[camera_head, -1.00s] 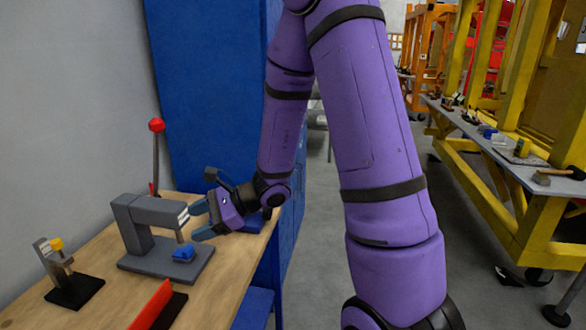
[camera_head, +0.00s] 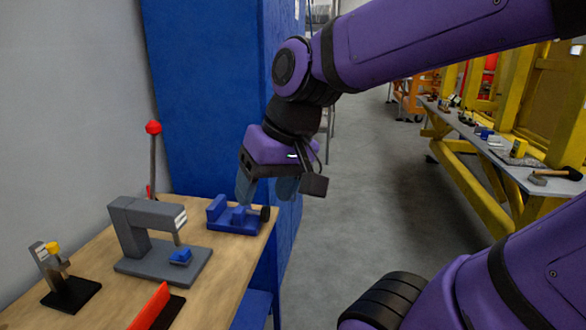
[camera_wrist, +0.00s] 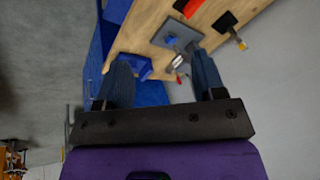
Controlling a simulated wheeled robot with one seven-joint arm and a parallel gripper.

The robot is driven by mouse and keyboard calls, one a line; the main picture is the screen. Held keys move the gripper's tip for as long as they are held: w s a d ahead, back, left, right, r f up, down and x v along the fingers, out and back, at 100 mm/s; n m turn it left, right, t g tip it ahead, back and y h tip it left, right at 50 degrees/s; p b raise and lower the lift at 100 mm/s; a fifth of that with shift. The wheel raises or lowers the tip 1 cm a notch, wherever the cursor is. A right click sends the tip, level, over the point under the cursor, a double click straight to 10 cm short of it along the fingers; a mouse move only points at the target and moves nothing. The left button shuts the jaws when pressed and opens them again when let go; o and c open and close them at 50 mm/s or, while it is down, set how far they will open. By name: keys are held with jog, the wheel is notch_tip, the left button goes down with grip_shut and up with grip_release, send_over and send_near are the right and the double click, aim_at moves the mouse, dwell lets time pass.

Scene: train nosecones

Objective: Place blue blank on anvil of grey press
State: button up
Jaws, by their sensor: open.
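The grey press (camera_head: 148,240) stands on the wooden bench, with a red-knobbed lever (camera_head: 154,150) behind it. The blue blank (camera_head: 181,257) sits on the press base beneath the ram. In the wrist view the press (camera_wrist: 181,38) and the blue blank (camera_wrist: 171,40) appear small and far off. My gripper (camera_head: 267,200) is open and empty, above and to the right of the press, near the blue vise at the bench's right end. Its fingers also show in the wrist view (camera_wrist: 163,84), with nothing between them.
A blue vise (camera_head: 236,215) sits at the bench's right edge. A small black-based tool with a yellow part (camera_head: 66,285) and a red piece (camera_head: 150,308) stand nearer. A tall blue cabinet (camera_head: 205,95) is behind.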

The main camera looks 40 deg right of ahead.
jog(key=s+d+r+n+t+h, duration=0.1)
jog(key=s+d+r+t+h, duration=0.1)
jog(key=d+r, duration=0.1)
jog(key=shift+s+d+n, duration=0.1)
jog(key=shift+s+n, duration=0.15)
jog(key=shift+n, duration=0.15)
